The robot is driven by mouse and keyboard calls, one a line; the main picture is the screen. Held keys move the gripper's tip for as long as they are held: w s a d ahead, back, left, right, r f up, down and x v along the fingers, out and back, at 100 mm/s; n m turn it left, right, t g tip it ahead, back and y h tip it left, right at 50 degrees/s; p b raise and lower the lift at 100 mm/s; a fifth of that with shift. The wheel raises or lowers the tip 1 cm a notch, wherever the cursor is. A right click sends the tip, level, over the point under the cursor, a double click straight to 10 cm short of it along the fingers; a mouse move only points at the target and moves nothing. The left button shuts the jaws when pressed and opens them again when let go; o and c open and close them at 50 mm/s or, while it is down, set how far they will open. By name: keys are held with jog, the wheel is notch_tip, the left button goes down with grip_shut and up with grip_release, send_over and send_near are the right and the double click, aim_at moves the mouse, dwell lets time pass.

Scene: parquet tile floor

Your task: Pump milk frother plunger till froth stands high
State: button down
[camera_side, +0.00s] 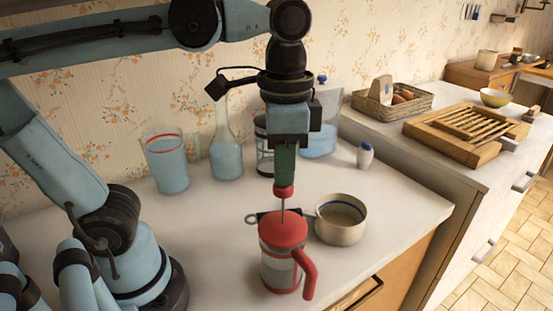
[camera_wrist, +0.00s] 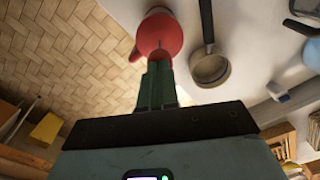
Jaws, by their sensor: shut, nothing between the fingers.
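The milk frother (camera_side: 280,267) stands upright near the counter's front edge, with a clear body, red lid and red handle on its right. Its thin plunger rod rises well above the lid to a red knob (camera_side: 284,191). My gripper (camera_side: 284,181) points straight down, its green fingers shut and empty, right above the knob. I cannot tell whether the fingertips touch the knob. In the wrist view the red frother top (camera_wrist: 158,30) lies just beyond the shut green fingers (camera_wrist: 160,63). The froth level inside is too small to make out.
A saucepan (camera_side: 341,221) stands close right of the frother. Behind are a measuring jug (camera_side: 166,163), a flask (camera_side: 226,155) and a small white shaker (camera_side: 365,155). A wooden rack (camera_side: 468,131) and a basket (camera_side: 392,107) sit on the right counter. The counter left of the frother is clear.

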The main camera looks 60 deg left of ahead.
aim_at(284, 193)
jog(key=shift+f, duration=2.45)
jog(key=shift+r, duration=4)
jog(key=shift+f, duration=4)
jog(key=shift+r, duration=4)
notch_tip(284, 193, up, 5)
